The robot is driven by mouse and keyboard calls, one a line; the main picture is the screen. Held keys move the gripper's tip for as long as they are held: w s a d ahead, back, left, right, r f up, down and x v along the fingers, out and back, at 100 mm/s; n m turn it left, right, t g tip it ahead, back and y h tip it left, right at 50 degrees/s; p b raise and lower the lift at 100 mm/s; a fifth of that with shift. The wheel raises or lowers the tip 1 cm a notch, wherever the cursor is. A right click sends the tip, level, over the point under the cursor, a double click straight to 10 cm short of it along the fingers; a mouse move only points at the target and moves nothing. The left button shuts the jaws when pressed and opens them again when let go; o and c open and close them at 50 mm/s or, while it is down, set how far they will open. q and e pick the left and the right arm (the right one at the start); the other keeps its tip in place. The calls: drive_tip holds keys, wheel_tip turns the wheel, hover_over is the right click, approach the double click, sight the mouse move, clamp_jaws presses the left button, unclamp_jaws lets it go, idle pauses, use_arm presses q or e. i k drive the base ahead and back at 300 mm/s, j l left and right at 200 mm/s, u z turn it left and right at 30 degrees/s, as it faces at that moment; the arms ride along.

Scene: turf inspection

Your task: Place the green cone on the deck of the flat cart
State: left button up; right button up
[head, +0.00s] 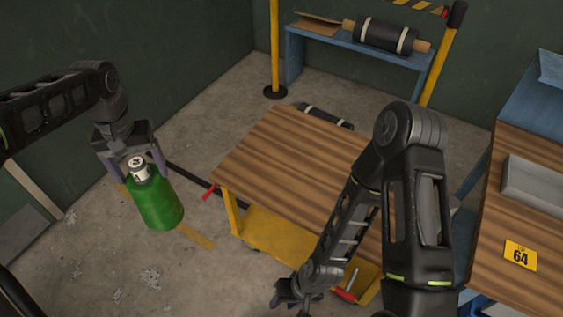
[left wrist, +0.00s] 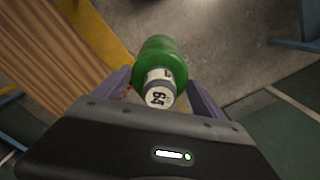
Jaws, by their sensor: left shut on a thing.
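The green cone (head: 155,204) hangs in the air at the left, slightly tilted, with a pale, marked top. My left gripper (head: 137,170) is shut around this narrow top. The left wrist view shows the green body (left wrist: 160,55) between the two fingers, with "64" on the pale end. The flat cart has a striped wooden deck (head: 285,165) and a yellow lower frame (head: 265,235). The deck is to the right of the cone, with a gap between them. My right gripper (head: 294,292) is low in front of the cart, and its jaw opening is unclear.
My right arm covers part of the deck's right side. A dark roll (head: 327,116) shows behind its far edge. A blue bench (head: 350,50) with another roll stands at the back. A wooden table (head: 545,230) with a grey tray (head: 535,182) and a "64" tag is at right.

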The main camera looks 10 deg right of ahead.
sight(319, 174)
drive_tip(key=i+j+z, duration=0.1)
drive_tip(key=z, duration=0.35)
drive_tip(key=i+j+z, duration=0.1)
drive_tip(key=z, duration=0.35)
drive_tip(key=i+j+z, duration=0.15)
drive_tip(key=z, duration=0.3)
drive_tip(key=j+z, duration=0.25)
drive_tip(key=z, duration=0.25)
drive_tip(key=i+j+z, duration=0.15)
drive_tip(key=j+z, duration=0.25)
drive_tip(key=i+j+z, duration=0.15)
drive_tip(key=z, duration=0.3)
